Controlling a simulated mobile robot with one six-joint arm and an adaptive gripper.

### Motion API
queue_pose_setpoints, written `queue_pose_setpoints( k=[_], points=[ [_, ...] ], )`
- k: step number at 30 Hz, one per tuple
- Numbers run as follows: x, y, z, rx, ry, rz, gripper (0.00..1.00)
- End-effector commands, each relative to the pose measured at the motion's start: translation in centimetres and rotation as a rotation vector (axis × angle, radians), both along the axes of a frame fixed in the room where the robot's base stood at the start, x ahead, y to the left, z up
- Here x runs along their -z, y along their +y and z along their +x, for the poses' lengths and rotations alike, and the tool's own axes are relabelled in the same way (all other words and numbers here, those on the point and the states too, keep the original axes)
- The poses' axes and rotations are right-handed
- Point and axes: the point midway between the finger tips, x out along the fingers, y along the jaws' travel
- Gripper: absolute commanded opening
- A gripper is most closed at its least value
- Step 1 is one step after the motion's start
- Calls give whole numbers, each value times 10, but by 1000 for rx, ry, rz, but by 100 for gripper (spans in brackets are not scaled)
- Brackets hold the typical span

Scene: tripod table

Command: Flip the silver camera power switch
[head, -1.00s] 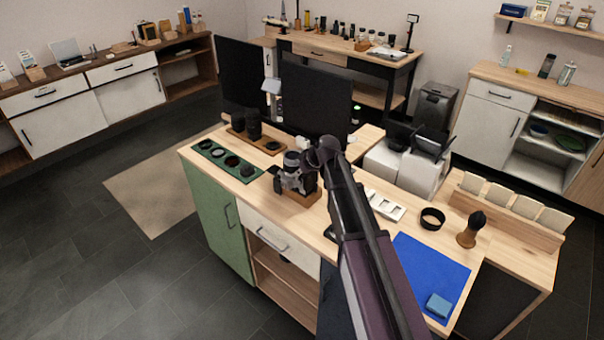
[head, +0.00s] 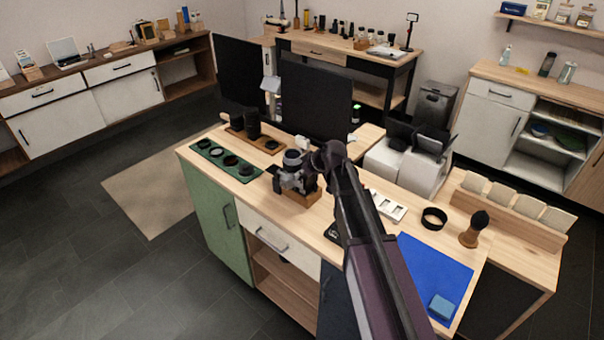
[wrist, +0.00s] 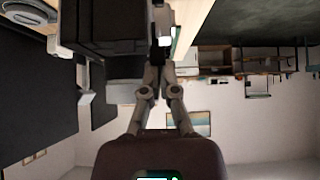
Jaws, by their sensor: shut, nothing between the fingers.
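The silver and black camera (head: 291,180) sits on a small wooden block (head: 306,198) on the workbench, in the middle of the head view. My arm reaches over the bench, and its wrist end is just right of the camera. My gripper is hard to make out from the camera there. In the wrist view my gripper (wrist: 161,66) is shut and empty, its fingertips close to a dark body with small silver parts. I cannot tell whether they touch. The power switch is too small to make out.
A green tray (head: 203,150) with round lens parts lies left of the camera. Two black monitors (head: 316,100) stand behind it. Bare wood shows in front of the camera.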

Motion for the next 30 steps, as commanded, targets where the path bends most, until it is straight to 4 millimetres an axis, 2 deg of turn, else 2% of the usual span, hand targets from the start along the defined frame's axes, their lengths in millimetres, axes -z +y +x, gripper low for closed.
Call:
queue_pose_setpoints(
  k=[20,30],
  points=[
    [1,0,-5,-6,0,1,0],
    [-2,-6,-11,-6,0,1,0]
  ],
)
